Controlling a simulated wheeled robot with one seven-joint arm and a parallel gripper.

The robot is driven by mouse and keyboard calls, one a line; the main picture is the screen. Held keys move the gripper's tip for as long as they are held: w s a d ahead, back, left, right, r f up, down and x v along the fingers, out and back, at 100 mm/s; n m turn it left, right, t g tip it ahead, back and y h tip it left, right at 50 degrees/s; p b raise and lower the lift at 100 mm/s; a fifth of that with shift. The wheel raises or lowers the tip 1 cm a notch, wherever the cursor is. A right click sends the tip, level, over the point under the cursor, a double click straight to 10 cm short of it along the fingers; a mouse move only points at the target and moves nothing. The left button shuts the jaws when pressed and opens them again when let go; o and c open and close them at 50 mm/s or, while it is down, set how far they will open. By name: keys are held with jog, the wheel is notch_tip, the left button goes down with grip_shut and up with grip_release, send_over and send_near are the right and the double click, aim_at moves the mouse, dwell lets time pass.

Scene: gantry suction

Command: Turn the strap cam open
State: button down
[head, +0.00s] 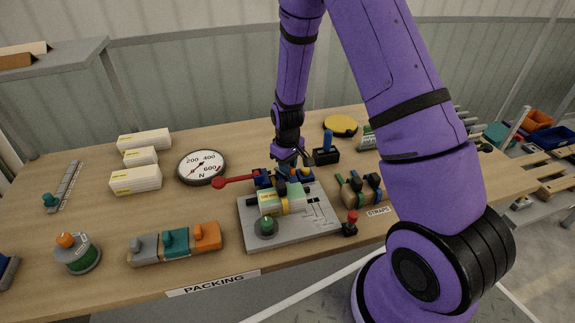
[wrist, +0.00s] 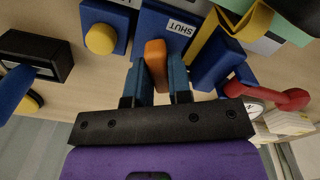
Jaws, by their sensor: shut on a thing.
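The strap cam shows in the wrist view as an orange lever (wrist: 156,58) on a blue block (wrist: 150,22) marked SHUT. My gripper (wrist: 158,82) has its two blue fingers on either side of the orange lever and is shut on it. The lever's far end lies against the block. In the head view my gripper (head: 289,163) is low over the blue parts behind the grey fixture plate (head: 325,222), and the lever is hidden there. A yellow strap (wrist: 218,28) runs beside the block in the wrist view.
A blue block with a yellow knob (wrist: 101,39) stands beside the cam. A red-handled lever (head: 232,181) and a round gauge (head: 202,167) are to the left. A black block with a blue lever (head: 326,155) is close on the right. The front-left tabletop has some free room.

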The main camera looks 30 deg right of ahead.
jog(key=m, duration=0.5)
jog(key=shift+m, duration=0.4)
dwell(0.4)
jog(key=c, duration=1)
grip_release()
jog(key=shift+c, duration=0.2)
notch_tip(320, 180, up, 11)
